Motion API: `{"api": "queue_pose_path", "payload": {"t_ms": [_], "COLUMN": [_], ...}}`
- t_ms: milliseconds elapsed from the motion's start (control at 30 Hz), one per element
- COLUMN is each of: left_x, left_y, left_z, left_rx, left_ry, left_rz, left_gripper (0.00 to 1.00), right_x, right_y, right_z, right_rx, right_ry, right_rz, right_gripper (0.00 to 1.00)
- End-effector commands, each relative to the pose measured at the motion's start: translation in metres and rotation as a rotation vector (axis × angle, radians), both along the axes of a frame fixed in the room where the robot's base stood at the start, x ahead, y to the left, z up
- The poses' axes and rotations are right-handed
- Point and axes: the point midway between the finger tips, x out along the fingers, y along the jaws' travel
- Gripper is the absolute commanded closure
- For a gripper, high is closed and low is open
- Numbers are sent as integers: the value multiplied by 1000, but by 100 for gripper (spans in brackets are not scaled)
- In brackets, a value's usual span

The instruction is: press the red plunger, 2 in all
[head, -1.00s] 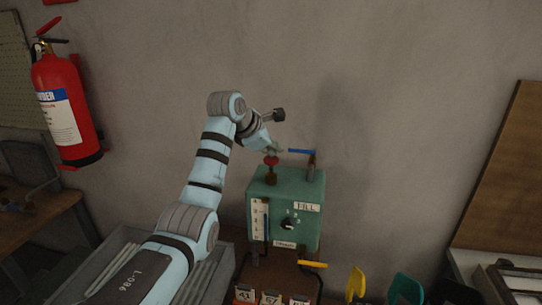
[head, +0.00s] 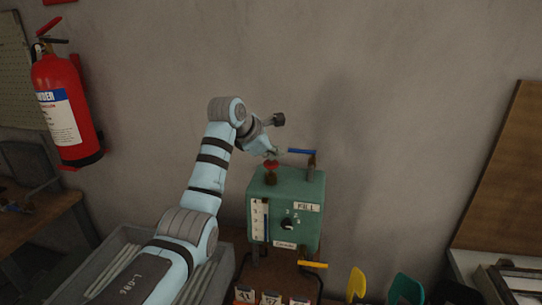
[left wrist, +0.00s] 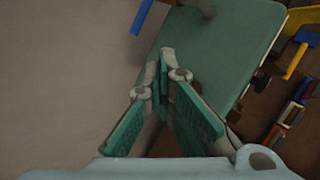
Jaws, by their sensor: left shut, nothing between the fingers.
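A teal machine box (head: 265,205) stands at the middle, with a red plunger (head: 271,166) on a dark stem on its top left. My left gripper (head: 270,153) is shut and empty, with its tips right above the red plunger and seemingly touching it. The left wrist view shows the shut fingers (left wrist: 166,55) over the edge of the box's teal top (left wrist: 232,45). In that view the plunger cannot be made out; the fingers seem to hide it. My right gripper is not in view.
A blue-handled lever (head: 301,151) rises from the box top just right of the gripper. A yellow-handled tap (head: 313,264) sticks out at the front. A grey bin (head: 223,271) lies left of the box, under my arm. A fire extinguisher (head: 67,105) hangs on the left wall.

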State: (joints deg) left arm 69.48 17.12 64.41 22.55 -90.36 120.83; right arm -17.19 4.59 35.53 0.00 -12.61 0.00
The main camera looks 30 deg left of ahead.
Motion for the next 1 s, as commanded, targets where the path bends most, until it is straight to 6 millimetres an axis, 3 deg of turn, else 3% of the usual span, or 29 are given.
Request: {"api": "queue_pose_path", "payload": {"t_ms": [1000], "left_x": [0], "left_y": [0], "left_z": [-10], "left_rx": [0], "left_ry": [2], "left_rz": [1], "left_gripper": [100], "right_x": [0], "right_y": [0], "right_z": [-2], "right_rx": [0], "right_ry": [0], "right_rz": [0], "right_gripper": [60]}}
